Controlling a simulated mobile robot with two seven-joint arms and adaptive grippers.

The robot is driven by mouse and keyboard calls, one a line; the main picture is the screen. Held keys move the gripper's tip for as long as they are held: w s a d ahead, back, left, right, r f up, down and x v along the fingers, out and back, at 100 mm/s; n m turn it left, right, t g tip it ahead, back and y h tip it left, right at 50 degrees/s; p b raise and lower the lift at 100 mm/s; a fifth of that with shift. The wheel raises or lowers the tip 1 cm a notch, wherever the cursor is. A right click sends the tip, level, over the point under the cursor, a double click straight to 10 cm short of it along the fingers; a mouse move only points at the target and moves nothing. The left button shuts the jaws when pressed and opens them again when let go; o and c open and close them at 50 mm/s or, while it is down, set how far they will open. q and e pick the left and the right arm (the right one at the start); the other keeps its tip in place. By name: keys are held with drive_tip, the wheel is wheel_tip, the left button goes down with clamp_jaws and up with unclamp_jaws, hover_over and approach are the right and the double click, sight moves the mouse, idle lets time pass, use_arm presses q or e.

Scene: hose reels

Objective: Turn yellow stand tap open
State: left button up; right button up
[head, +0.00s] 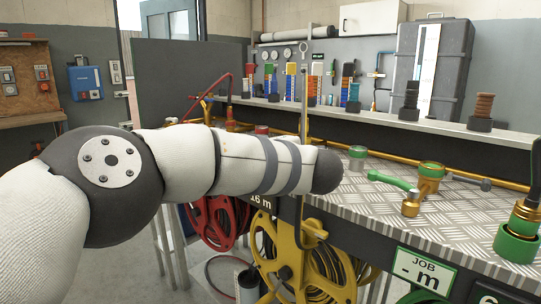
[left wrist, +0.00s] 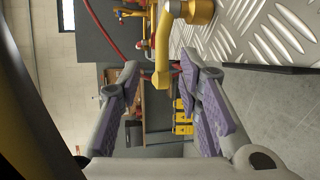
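A yellow tap lever (left wrist: 162,62) shows in the left wrist view, hanging from a brass-yellow tap body (left wrist: 201,11) beside the metal plate. My left gripper (left wrist: 157,70) is open, its two purple-padded fingers on either side of the lever's free end. The right-hand finger is close to the lever; I cannot tell whether it touches. In the head view my left arm crosses the middle and hides its gripper and this tap. A separate brass tap with a green lever (head: 393,180) stands on the bench to the right. My right gripper is not in view.
The tread-plate bench (head: 375,213) holds a green-ringed fitting (head: 357,157) and a black nozzle (head: 522,225) at the right. A yellow hose reel (head: 290,262) and a red reel (head: 213,222) hang below its front edge. A thin upright rod (head: 304,85) rises behind my arm.

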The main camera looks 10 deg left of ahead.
use_arm(q)
drive_tip(key=v, duration=0.7)
drive_tip(key=shift+r, duration=0.15)
drive_tip(key=shift+s+d, duration=0.15)
